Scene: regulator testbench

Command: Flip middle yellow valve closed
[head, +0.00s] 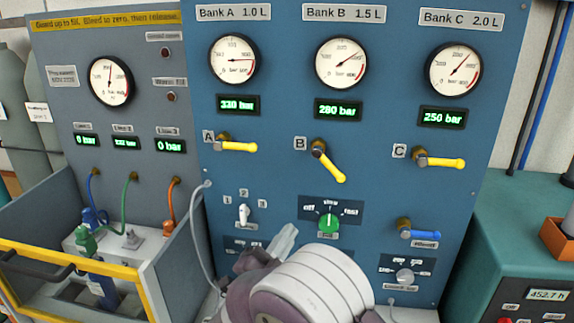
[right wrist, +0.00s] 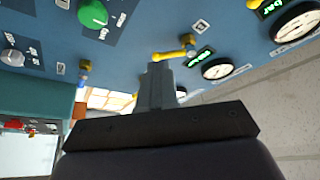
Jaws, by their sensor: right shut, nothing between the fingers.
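The middle yellow valve (head: 328,161), labelled B, is on the blue panel below the Bank B gauge. Its handle slants down and to the right from its hub. The yellow valves A (head: 236,145) and C (head: 438,160) on either side have level handles pointing right. My right gripper (head: 284,238) is shut and empty, below and left of valve B, apart from it in the head view. In the right wrist view its shut fingers (right wrist: 160,70) overlap the end of a yellow handle (right wrist: 170,55); I cannot tell whether they touch. My left gripper is out of view.
A green knob (head: 328,222) and a white switch (head: 244,213) sit low on the panel near my right gripper. A blue-handled valve (head: 420,235) is at lower right. A grey bin with a yellow rim (head: 70,258) stands at left.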

